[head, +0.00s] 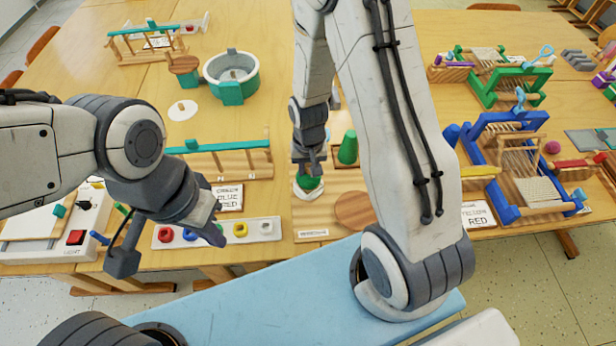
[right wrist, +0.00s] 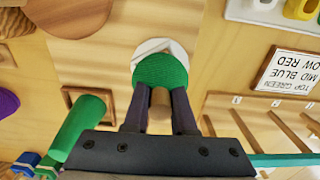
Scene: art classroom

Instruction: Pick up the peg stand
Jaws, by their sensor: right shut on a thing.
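The thing I take for the peg stand (right wrist: 160,70) has a ridged green body, a white angular base and a pale wooden peg. In the head view the peg stand (head: 308,183) is at the left end of a wooden board. My right gripper (head: 308,165) points down onto it. In the right wrist view the dark fingers (right wrist: 158,115) are shut on it, with the peg between them. Whether its base still touches the board is unclear. My left gripper (head: 213,222) hangs over the tray of coloured rings, apart from the stand; its jaw opening is not clear.
The wooden board (head: 325,229) carries a round wooden disc (head: 354,210). A green cylinder (head: 348,147) stands just behind. A white tray (head: 268,229) of coloured rings and a rack with a teal bar (head: 233,145) lie left. A blue loom (head: 507,213) stands right, beyond my right arm.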

